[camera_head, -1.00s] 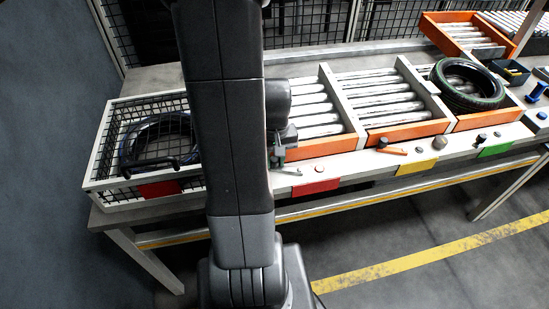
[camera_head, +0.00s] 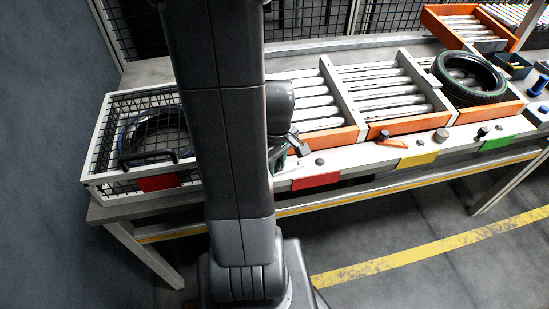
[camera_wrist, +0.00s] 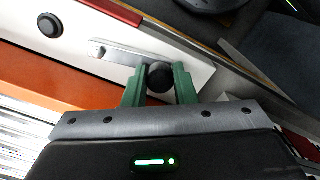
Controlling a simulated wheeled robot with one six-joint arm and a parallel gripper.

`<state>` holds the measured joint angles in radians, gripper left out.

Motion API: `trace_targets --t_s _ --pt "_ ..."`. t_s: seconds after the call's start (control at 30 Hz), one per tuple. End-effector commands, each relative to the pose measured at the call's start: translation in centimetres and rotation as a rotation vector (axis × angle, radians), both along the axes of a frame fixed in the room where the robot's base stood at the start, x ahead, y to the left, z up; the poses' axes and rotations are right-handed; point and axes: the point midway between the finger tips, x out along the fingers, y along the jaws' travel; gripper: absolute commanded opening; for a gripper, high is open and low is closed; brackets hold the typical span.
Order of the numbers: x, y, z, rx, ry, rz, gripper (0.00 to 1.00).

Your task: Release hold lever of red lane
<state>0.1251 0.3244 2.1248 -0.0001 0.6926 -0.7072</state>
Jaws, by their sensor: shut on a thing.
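The red lane's hold lever (camera_wrist: 118,54) is a flat silver bar with a round black knob (camera_wrist: 158,78) at its end, in the wrist view. My gripper (camera_wrist: 159,84) has its two green jaws closed on either side of the knob. In the head view my gripper (camera_head: 279,156) is partly hidden behind my arm, at the front rail above the red label (camera_head: 316,180). The lever is largely hidden there. A dark round button (camera_head: 319,161) sits on the rail just right of the gripper; it also shows in the wrist view (camera_wrist: 50,25).
One tyre (camera_head: 468,79) lies on the right lane. A wire basket (camera_head: 101,186) at left holds another tyre (camera_head: 158,132).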

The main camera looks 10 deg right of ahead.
Motion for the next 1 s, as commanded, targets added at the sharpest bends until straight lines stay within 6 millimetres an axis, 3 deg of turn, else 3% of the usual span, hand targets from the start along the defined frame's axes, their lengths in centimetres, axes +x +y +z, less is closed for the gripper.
trace_targets --t_s 0.4,1.0 --pt "-1.4 -0.5 0.1 0.0 -0.003 0.215 0.0" --pt "-1.6 -0.6 0.1 -0.002 -0.001 0.255 0.0"
